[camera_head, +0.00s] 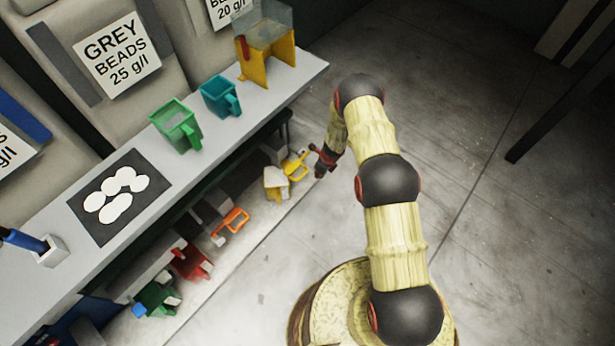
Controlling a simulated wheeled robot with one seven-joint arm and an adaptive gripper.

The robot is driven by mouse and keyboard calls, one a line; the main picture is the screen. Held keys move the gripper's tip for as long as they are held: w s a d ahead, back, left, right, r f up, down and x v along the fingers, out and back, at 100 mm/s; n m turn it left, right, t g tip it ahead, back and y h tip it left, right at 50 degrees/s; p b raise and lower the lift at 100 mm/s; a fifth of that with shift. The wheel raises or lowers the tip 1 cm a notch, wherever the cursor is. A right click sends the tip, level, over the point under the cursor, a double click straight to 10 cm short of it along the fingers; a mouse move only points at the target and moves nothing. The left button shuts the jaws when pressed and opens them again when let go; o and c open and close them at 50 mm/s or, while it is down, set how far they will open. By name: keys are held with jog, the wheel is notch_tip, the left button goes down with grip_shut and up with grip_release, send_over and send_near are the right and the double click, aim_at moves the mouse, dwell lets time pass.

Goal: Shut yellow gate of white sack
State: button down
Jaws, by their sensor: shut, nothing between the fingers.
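The white sack (276,186) is low under the bench's front edge, at its right part. Its yellow gate (297,165) shows as a small yellow frame with a loop, sticking out on the sack's right side. My gripper (319,169), dark with red parts, hangs just to the right of the yellow gate. It looks close to the gate, but I cannot tell whether they touch. It is shut and empty. The gripper is small in this view, and the sack's rear is partly hidden under the bench.
Orange (231,222), red (191,262) and green (156,298) gates sit in a row to the left, under the grey bench (225,147). On the bench are a green jug (178,124), a teal jug (220,97) and a yellow stand (266,58). The floor (480,200) at right is clear.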

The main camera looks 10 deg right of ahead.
jog(key=w+a+f+b, duration=0.3)
jog(key=w+f+b, duration=0.2)
jog(key=f, duration=0.5)
jog(key=shift+a+f+b, duration=0.2)
jog(key=shift+a+b, duration=0.1)
jog(key=shift+a, duration=0.05)
